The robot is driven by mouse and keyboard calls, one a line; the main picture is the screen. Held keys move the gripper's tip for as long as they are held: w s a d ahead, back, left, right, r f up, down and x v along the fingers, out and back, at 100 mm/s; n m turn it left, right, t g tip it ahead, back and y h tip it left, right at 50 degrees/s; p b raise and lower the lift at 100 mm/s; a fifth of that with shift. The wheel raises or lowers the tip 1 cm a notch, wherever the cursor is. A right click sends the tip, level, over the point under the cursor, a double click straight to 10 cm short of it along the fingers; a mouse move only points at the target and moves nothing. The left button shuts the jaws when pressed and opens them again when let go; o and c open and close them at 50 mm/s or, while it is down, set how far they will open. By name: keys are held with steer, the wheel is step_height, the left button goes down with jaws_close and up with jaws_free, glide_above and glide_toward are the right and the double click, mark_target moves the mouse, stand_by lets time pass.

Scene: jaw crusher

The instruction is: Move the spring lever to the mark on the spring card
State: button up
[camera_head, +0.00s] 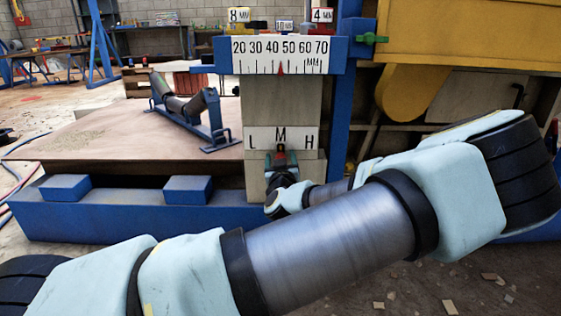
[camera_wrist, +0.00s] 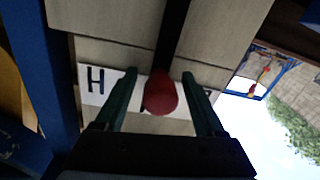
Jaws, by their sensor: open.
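The spring card (camera_head: 262,138) is white with the letters L, M and H, on the pale front block in the head view. In the wrist view the card (camera_wrist: 92,88) appears turned over, with H at left. The spring lever's round red knob (camera_wrist: 160,93) sits between my open fingers, covering the card's middle; contact with the fingers is not clear. My gripper (camera_wrist: 159,76) is open around the knob. In the head view my gripper (camera_head: 281,160) is just below the M and largely hides the lever. Any separate mark is too small to make out.
A blue frame with two blocks (camera_head: 188,190) lies at left. A yellow machine housing (camera_head: 470,35) is at upper right. A blue roller stand (camera_head: 215,125) stands behind.

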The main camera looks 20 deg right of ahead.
jaws_close()
stand_by(0.6)
stand_by(0.8)
